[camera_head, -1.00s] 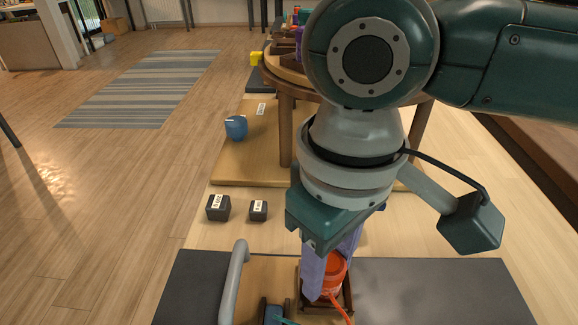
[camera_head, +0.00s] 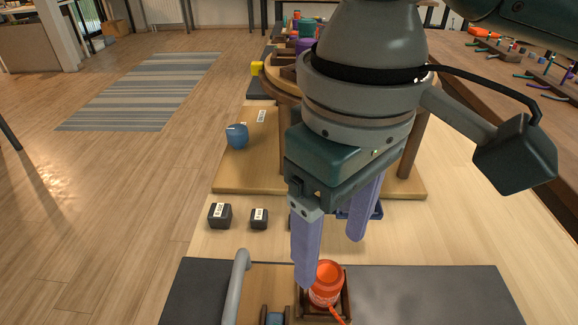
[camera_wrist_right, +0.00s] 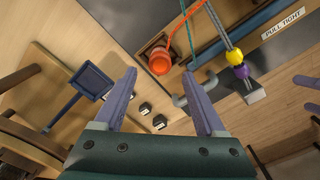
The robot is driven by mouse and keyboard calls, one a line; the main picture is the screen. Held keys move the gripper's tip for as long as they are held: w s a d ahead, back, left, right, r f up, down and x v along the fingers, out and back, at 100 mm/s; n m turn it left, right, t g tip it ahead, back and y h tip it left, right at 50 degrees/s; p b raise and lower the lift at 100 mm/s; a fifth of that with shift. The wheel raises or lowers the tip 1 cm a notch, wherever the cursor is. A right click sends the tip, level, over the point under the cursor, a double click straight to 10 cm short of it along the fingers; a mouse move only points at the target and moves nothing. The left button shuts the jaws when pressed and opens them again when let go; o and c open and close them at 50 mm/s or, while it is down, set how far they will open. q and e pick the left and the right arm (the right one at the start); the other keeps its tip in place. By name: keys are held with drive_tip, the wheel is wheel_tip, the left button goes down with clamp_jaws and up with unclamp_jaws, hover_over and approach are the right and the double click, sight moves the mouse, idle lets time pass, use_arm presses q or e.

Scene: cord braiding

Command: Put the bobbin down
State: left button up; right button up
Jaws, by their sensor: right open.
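The orange bobbin (camera_head: 327,284) sits in a small dark wooden holder (camera_head: 347,301) near the bottom of the head view. Its orange cord runs from it toward the lower right. The bobbin also shows in the right wrist view (camera_wrist_right: 159,62), beyond the fingertips. My right gripper (camera_head: 331,262) is open, with its purple fingers apart and nothing between them. It is above the bobbin; one fingertip overlaps the bobbin's left edge in the head view, and I cannot tell whether they touch.
A grey curved bar (camera_head: 236,286) stands left of the holder. Two dark labelled blocks (camera_head: 219,215) and a blue cup (camera_head: 237,136) are farther off. A blue tray (camera_wrist_right: 92,81) and a cord with yellow and purple beads (camera_wrist_right: 233,56) show in the wrist view. A round wooden stand (camera_head: 268,84) is behind.

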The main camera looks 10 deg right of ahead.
sight(327, 275)
wheel_tip(327, 275, up, 6)
drive_tip(key=p, duration=0.1)
drive_tip(key=s+a+f+t+y, duration=0.2)
drive_tip(key=s+a+f+y, duration=0.2)
drive_tip(key=s+a, duration=0.15)
drive_tip(key=s+d+f+m+h, duration=0.1)
drive_tip(key=s+d, duration=0.1)
drive_tip(key=d, duration=0.3)
drive_tip(key=s+d+f+m+t+h, duration=0.1)
drive_tip(key=s+d+f, duration=0.1)
drive_tip(key=d, duration=0.3)
drive_tip(key=s+d+f+m+h, duration=0.1)
drive_tip(key=s+d+f, duration=0.1)
drive_tip(key=d, duration=0.3)
drive_tip(key=shift+s+f+m+t+h, duration=0.1)
drive_tip(key=shift+s+m+t+h, duration=0.2)
drive_tip(key=shift+s+m+h, duration=0.1)
wheel_tip(327, 275, up, 51)
drive_tip(key=p, duration=5.1)
drive_tip(key=shift+a, duration=0.1)
